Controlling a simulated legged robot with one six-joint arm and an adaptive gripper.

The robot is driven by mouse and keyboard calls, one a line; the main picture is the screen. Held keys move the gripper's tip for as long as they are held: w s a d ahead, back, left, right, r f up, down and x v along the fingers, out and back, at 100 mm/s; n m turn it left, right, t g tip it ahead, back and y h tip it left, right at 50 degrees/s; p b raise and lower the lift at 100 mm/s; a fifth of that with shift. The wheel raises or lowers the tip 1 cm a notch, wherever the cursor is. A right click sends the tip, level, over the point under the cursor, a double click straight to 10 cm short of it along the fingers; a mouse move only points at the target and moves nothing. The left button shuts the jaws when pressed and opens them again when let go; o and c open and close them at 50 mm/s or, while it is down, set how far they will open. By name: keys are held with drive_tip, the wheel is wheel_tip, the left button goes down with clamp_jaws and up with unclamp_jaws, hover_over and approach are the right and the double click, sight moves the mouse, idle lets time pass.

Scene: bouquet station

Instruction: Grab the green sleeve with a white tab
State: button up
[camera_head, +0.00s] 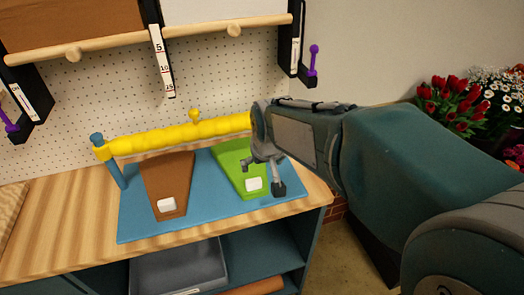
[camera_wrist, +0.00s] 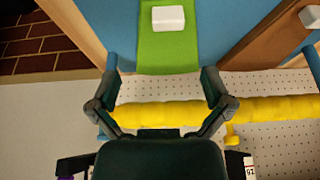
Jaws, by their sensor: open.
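The green sleeve (camera_head: 232,160) lies on the blue mat, right of the brown sleeve, with a white tab (camera_head: 253,183) near its front end. In the wrist view the green sleeve (camera_wrist: 168,50) and its white tab (camera_wrist: 168,18) show at the top, beyond my fingertips and roughly in line with the gap between them. My gripper (camera_head: 262,175) is open and empty over the green sleeve's right side in the head view; it hides part of the sleeve. In the wrist view my gripper (camera_wrist: 160,76) has its fingers spread wide.
A brown sleeve (camera_head: 167,180) with its own white tab (camera_head: 167,204) lies to the left. A yellow roll (camera_head: 165,137) on blue posts runs behind the sleeves, before a pegboard (camera_head: 120,95). The blue mat (camera_head: 140,228) has clear room at its front. Flowers (camera_head: 448,105) stand at right.

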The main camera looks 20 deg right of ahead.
sight(255, 180)
drive_tip(key=a+f, duration=0.1)
drive_tip(key=w+a+f, duration=0.1)
drive_tip(key=f, duration=0.1)
drive_tip(key=w+f, duration=0.1)
drive_tip(key=f, duration=0.1)
drive_tip(key=shift+a, duration=0.4)
drive_tip(key=shift+w+d+f, duration=0.25)
drive_tip(key=shift+d+f, duration=0.35)
drive_tip(key=shift+d, duration=0.05)
drive_tip(key=shift+w+d+f, duration=0.2)
drive_tip(key=shift+d+f, duration=0.4)
drive_tip(key=x, duration=0.3)
drive_tip(key=shift+a, duration=0.9)
drive_tip(key=shift+d, duration=0.45)
drive_tip(key=c, duration=0.9)
drive_tip(key=shift+d, duration=0.2)
drive_tip(key=shift+c, duration=0.5)
